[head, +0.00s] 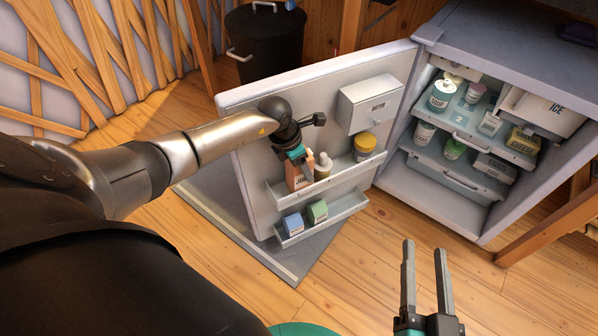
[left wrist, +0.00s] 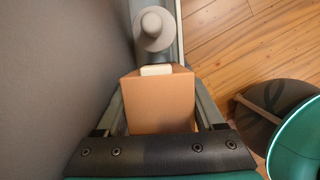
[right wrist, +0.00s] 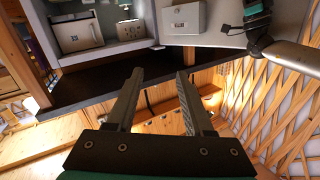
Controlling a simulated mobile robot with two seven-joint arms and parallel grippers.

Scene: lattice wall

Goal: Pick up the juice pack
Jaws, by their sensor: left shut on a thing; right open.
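The juice pack (head: 297,176), an orange carton, stands in the upper shelf of the open fridge door. My left gripper (head: 296,155) reaches down over it from the left, and the arm hides part of the door. In the left wrist view the orange carton (left wrist: 160,100) with its white cap sits between the two fingers, which are shut on it. It looks still down in the shelf. My right gripper (head: 424,248) is open and empty, low on the right in front of the fridge; its fingers also show apart in the right wrist view (right wrist: 158,75).
A pale bottle (head: 323,167) stands close beside the carton, and a yellow-lidded jar (head: 365,144) farther right. Blue (head: 293,224) and green (head: 317,211) cartons sit in the lower door shelf (head: 345,207). The fridge (head: 480,62) stands open at right; the floor in front is clear.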

